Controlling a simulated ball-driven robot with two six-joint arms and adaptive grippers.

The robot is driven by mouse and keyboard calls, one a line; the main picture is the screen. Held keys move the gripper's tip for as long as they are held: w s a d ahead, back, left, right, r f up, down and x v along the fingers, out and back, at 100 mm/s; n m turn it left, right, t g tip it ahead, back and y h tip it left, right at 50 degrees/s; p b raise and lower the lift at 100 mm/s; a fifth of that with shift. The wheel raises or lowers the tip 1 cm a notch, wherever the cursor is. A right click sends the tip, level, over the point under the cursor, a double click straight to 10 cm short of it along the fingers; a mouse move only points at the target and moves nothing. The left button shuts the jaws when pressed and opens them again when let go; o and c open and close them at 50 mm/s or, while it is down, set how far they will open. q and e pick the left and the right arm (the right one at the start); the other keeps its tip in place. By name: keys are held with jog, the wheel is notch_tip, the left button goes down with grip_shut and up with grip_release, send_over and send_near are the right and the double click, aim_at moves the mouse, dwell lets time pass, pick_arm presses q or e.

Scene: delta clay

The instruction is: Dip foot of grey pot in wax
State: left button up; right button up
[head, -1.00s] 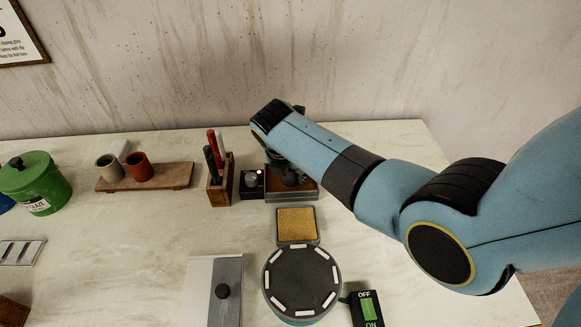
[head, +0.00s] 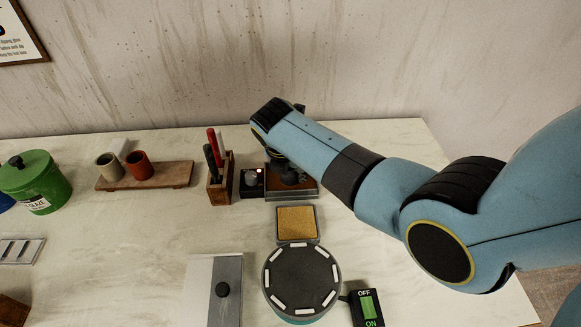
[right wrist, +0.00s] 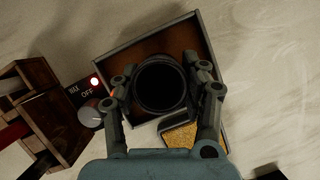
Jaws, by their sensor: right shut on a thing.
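The grey pot (right wrist: 161,87) is between the fingers of my right gripper (right wrist: 160,80), upright as seen from above, its round mouth dark inside. My right gripper is shut on it. The wax tray (head: 292,195), a shallow square tray with grey walls and brown wax, lies directly below the pot; it also shows in the right wrist view (right wrist: 206,38). The pot's foot is hidden, so I cannot tell whether it touches the wax. In the head view my right gripper (head: 289,176) is mostly covered by its own arm. My left gripper is not in view.
The wax control box (right wrist: 90,105) shows OFF with a red light. A wooden tool holder (head: 220,188) stands left of it. A yellow sponge (head: 296,222) and round wheel (head: 301,280) lie in front. A board (head: 145,178) with two cups is farther left.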

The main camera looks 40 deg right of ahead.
jog(key=shift+r, duration=0.1)
jog(key=shift+r+p, duration=0.9)
jog(key=shift+p, duration=0.1)
jog(key=shift+r, duration=0.75)
jog(key=shift+r, duration=1.5)
jog(key=shift+f, duration=0.1)
